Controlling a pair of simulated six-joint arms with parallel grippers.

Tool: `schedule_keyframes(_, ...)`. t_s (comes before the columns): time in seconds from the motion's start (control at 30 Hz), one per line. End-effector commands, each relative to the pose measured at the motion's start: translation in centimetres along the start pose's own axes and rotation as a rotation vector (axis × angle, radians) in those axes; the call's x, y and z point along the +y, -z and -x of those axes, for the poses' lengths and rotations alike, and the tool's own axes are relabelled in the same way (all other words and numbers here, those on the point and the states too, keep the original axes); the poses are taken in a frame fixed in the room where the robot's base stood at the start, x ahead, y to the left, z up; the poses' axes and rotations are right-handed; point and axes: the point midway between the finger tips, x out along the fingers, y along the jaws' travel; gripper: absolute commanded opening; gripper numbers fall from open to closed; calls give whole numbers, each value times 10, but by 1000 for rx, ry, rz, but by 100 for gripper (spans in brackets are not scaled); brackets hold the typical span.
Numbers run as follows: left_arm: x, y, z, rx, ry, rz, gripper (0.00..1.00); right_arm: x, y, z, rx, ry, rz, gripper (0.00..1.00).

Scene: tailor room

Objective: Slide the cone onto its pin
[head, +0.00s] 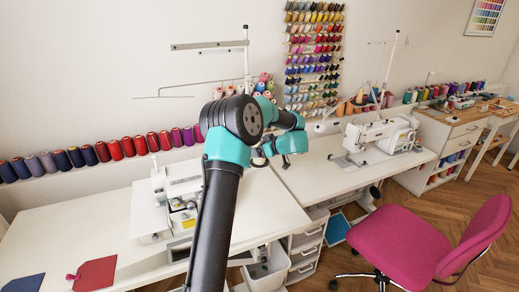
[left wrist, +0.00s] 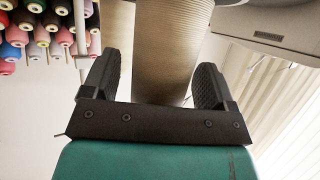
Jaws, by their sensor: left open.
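A tan, finely ribbed thread cone (left wrist: 172,50) stretches between and beyond the fingers of my left gripper (left wrist: 158,62) in the left wrist view. The fingers are spread apart, with a gap showing beside the left-hand one; I cannot tell whether the right-hand finger touches the cone. In the head view my left gripper (head: 288,146) is above the gap between the two sewing tables, and I cannot make out the tan cone there. I cannot pick out the cone's pin in either view. My right gripper is not in view.
A thread stand (head: 246,62) with crossbars rises behind my arm. A serger (head: 180,198) stands on the left table (head: 75,222), a white sewing machine (head: 382,136) on the right one. Spools line the wall. A pink chair (head: 405,243) stands at front right.

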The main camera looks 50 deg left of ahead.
Motion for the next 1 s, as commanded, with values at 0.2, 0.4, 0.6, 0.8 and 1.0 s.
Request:
schedule_keyframes(0.2,0,0,5,0,-1,0,80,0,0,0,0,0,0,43)
schedule_keyframes(0.4,0,0,28,0,-3,0,80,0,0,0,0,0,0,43)
schedule_keyframes(0.6,1,0,66,0,-4,0,80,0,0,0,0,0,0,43)
schedule_keyframes(0.8,1,0,104,-1,-3,0,80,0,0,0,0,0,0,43)
schedule_keyframes(1.0,0,0,142,0,-3,0,80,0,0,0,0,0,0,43)
